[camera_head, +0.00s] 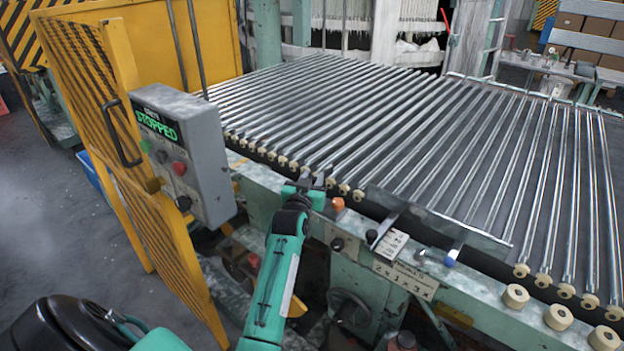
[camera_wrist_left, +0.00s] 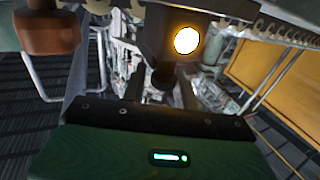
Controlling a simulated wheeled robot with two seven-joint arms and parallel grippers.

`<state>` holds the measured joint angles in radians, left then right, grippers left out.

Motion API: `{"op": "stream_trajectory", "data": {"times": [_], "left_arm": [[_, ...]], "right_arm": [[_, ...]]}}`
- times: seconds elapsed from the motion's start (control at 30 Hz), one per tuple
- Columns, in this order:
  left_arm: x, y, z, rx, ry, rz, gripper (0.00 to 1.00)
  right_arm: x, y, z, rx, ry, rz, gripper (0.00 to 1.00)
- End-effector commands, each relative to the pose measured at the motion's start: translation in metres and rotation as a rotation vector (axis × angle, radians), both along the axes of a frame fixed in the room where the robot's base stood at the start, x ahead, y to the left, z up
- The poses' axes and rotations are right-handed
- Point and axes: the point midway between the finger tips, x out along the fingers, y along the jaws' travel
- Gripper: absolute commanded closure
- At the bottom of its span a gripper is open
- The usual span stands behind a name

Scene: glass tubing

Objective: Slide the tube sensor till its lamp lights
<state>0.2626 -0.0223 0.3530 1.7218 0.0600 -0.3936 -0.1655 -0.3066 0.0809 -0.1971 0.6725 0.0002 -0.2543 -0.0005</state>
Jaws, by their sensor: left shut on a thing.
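The tube sensor (camera_wrist_left: 160,45) is a dark block at the top middle of the left wrist view. The round lamp (camera_wrist_left: 186,40) on its face glows bright white with a yellow rim. My left gripper (camera_head: 312,184) is shut on the sensor at the rail along the near edge of the tube bed. In the head view the gripper hides most of the sensor, and the lamp cannot be made out there. The glass tubes (camera_head: 400,125) lie side by side across the bed. My right gripper is not in view.
An orange knob (camera_head: 338,204) sits on the rail just right of my left gripper; it also shows in the left wrist view (camera_wrist_left: 48,35). A grey control box (camera_head: 190,150) reading STOPPED and a yellow mesh guard (camera_head: 125,150) stand left of my arm.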

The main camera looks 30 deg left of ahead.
Motion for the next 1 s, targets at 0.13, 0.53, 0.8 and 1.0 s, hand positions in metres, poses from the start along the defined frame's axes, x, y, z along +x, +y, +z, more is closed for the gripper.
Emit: {"op": "stream_trajectory", "data": {"times": [0.13, 0.53, 0.8, 1.0], "left_arm": [[0.0, 0.006, 0.001, 0.0, 0.003, 0.001, 1.0], [0.0, 0.006, -0.001, 0.0, 0.001, 0.001, 0.55], [-0.002, 0.005, -0.001, 0.0, 0.001, 0.001, 0.55], [-0.025, -0.003, -0.003, 0.0, 0.001, 0.001, 0.55]], "right_arm": [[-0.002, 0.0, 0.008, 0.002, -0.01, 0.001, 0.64], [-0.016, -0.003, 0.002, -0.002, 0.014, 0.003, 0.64], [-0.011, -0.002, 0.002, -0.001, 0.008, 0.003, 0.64], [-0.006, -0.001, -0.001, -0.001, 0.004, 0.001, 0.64]]}}
